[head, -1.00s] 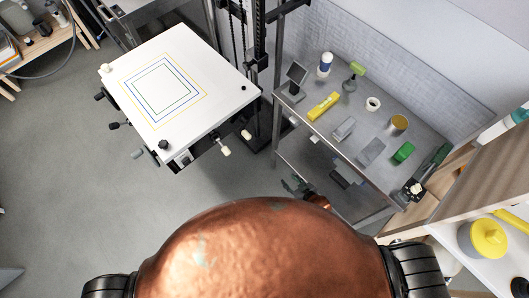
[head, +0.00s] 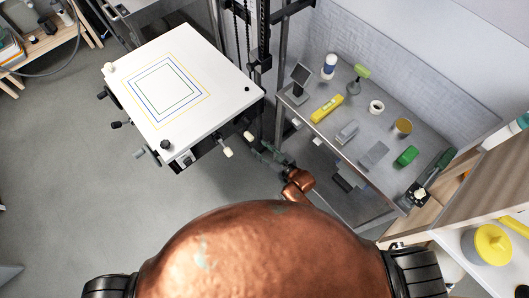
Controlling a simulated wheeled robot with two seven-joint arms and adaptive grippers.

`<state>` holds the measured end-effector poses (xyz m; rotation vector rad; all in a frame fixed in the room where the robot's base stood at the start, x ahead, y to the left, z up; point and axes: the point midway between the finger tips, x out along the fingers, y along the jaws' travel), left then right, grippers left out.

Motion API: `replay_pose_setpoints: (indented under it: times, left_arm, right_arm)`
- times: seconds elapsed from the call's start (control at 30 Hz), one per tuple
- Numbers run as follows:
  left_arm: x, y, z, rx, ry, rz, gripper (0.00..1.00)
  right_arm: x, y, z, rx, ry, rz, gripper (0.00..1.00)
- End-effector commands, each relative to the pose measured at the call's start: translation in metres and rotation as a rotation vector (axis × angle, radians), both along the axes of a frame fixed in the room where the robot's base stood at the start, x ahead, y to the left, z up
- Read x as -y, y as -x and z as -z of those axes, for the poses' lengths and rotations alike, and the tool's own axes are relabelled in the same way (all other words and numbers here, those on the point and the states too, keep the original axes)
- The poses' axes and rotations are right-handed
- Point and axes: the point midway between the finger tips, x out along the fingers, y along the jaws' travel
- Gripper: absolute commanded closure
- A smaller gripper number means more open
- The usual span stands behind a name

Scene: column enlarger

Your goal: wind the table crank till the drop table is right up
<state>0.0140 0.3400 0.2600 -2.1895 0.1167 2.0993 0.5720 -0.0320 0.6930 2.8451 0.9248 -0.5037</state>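The drop table (head: 196,118) is a white square board with nested blue, green and yellow outlines, in the upper left of the head view. Several dark and pale knobs stick out below its edges. A pale knob (head: 228,152) and another pale knob (head: 249,137) are at its right-hand edge; I cannot tell which belongs to the crank. My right gripper (head: 263,152), dark greenish on a copper arm, is just right of these knobs. It looks small and dark, so its fingers and any contact are unclear. My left gripper is out of view.
A dark column (head: 263,40) with chains stands behind the drop table. To the right, a grey bench (head: 350,108) holds a yellow level (head: 326,108), a green block (head: 407,156) and other small items. Floor at left is clear.

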Motion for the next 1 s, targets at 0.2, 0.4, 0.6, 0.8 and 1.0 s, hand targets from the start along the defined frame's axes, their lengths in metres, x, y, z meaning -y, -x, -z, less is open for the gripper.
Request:
replay_pose_setpoints:
  times: [0.2, 0.4, 0.6, 0.8, 1.0]
  left_arm:
    - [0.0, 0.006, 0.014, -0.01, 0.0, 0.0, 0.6]
    - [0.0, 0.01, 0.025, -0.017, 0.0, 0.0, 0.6]
    - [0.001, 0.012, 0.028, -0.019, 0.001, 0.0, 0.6]
    - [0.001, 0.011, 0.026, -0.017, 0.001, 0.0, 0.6]
    - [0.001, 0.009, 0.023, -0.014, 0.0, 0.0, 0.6]
  right_arm:
    - [-0.013, -0.018, 0.002, 0.001, -0.002, 0.0, 0.65]
    - [-0.024, -0.033, 0.002, 0.001, -0.002, 0.0, 0.65]
    - [-0.028, -0.04, 0.0, -0.001, 0.001, 0.001, 0.65]
    - [-0.029, -0.041, -0.002, 0.001, 0.001, 0.0, 0.65]
    - [-0.032, -0.044, -0.003, 0.001, 0.001, 0.001, 0.65]
